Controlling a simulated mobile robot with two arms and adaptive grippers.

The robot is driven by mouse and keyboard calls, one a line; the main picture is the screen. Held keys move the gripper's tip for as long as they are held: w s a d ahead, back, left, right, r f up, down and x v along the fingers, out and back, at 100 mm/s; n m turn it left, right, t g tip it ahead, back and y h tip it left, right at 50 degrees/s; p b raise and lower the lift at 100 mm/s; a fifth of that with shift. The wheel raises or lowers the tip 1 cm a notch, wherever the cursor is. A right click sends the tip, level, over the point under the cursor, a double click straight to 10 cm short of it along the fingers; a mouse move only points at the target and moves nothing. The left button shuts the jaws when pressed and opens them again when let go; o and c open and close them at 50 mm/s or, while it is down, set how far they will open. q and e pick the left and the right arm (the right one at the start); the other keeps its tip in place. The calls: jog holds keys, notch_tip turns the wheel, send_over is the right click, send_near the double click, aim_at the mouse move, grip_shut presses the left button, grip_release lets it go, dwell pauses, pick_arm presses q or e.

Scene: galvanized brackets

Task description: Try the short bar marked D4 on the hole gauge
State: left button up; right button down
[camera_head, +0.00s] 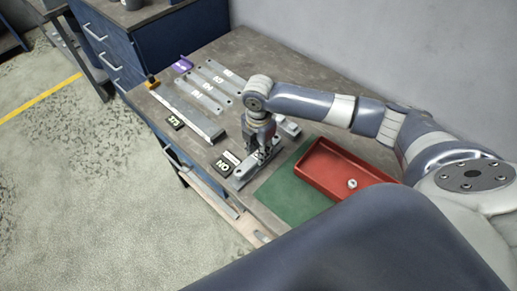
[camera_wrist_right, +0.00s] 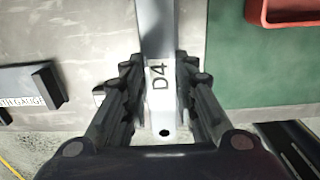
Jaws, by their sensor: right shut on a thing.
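My right gripper (camera_head: 262,150) is low over the bench and shut on a short grey bar marked D4. In the right wrist view, the bar (camera_wrist_right: 160,45) lies between the two fingers (camera_wrist_right: 164,100), with its D4 mark towards me and a dark hole near its close end. In the head view, pale grey metal (camera_head: 242,180) shows under the gripper; I cannot tell there which part is the bar and which the hole gauge. The fingers and bar hide part of what lies beneath. My left gripper is out of view.
A green mat (camera_head: 277,195) and a red tray (camera_head: 330,148) with a small metal piece lie right of the gripper.

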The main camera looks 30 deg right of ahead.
jog(key=shift+f+b, duration=0.55)
jog(key=shift+f, duration=0.7)
jog(key=shift+r, duration=0.1)
dwell(1.6)
jog(key=shift+r+p, duration=1.95)
jog(key=shift+p, duration=0.5)
jog(key=shift+f, duration=0.1)
jog(key=shift+f, duration=0.45)
jog(key=shift+p, duration=0.3)
jog(key=shift+f+b, duration=0.85)
jog(key=shift+f, duration=0.65)
